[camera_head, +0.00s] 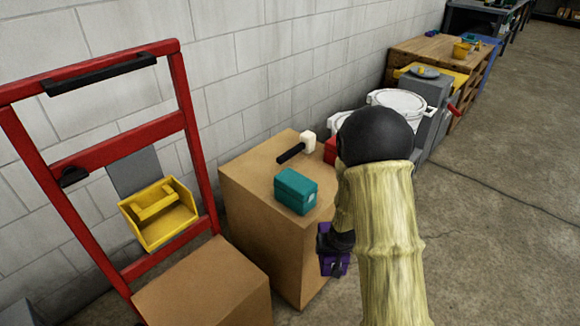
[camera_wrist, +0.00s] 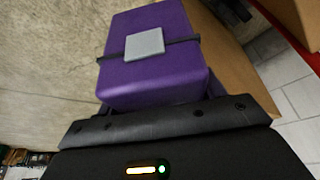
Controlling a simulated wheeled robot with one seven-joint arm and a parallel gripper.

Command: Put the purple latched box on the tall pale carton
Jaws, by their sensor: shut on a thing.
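The purple latched box (camera_wrist: 150,84) fills the middle of the wrist view, with a grey latch plate and a dark strap. My gripper (camera_head: 333,258) is shut on the purple box, which shows partly behind my arm in the head view. The box is held beside the right side of the tall pale carton (camera_head: 243,177), below the level of its top. The carton's top holds a teal box (camera_head: 296,191), a hammer with a pale head (camera_head: 307,141) and part of a red thing (camera_head: 330,151). My arm hides the carton's right part.
A red hand truck (camera_head: 190,130) with a yellow bin (camera_head: 158,213) stands at the left. A lower carton (camera_head: 205,287) is in front. White buckets (camera_head: 398,102) and a wooden bench (camera_head: 440,52) stand behind. The floor (camera_head: 500,220) at the right is clear.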

